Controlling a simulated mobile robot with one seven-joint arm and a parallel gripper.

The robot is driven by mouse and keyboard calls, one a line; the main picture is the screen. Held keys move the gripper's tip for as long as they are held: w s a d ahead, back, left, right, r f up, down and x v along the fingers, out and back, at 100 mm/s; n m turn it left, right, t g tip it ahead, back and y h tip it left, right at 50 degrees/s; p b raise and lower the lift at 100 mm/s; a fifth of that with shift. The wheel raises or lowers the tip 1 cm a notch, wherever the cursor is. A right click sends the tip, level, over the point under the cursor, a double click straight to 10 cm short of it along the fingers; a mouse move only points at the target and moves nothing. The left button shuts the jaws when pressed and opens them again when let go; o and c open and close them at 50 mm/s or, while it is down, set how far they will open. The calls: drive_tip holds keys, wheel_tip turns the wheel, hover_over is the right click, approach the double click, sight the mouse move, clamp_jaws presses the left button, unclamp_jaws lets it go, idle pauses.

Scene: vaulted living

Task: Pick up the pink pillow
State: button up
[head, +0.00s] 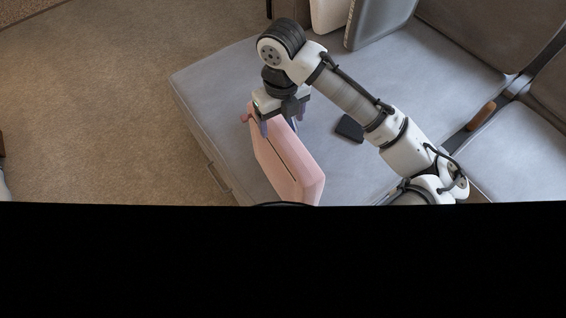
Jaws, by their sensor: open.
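The pink pillow (290,168) stands on edge near the front left of the grey sofa seat, its long side slanting from upper left to lower right. Its bottom end reaches the black area that hides the lower part of the head view. My gripper (278,124) is open and points down at the pillow's upper left end. One finger shows on the pillow's left side and the other to its right, so the jaws seem to straddle its top edge. Contact cannot be told.
The grey sofa seat (215,85) has a dark flat object (349,129) right of the pillow. A brown cylindrical object (481,115) lies near the seat gap. A grey cushion (378,22) and a pale one (328,12) stand behind. Carpet (90,110) at left is clear.

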drive_tip(key=shift+s+d+f+p, duration=0.1)
drive_tip(key=shift+s+f+p, duration=0.15)
drive_tip(key=shift+f, duration=1.2)
drive_tip(key=shift+s+f+p, duration=0.15)
drive_tip(key=shift+s+f, duration=0.05)
drive_tip(key=shift+f, duration=1.2)
clamp_jaws()
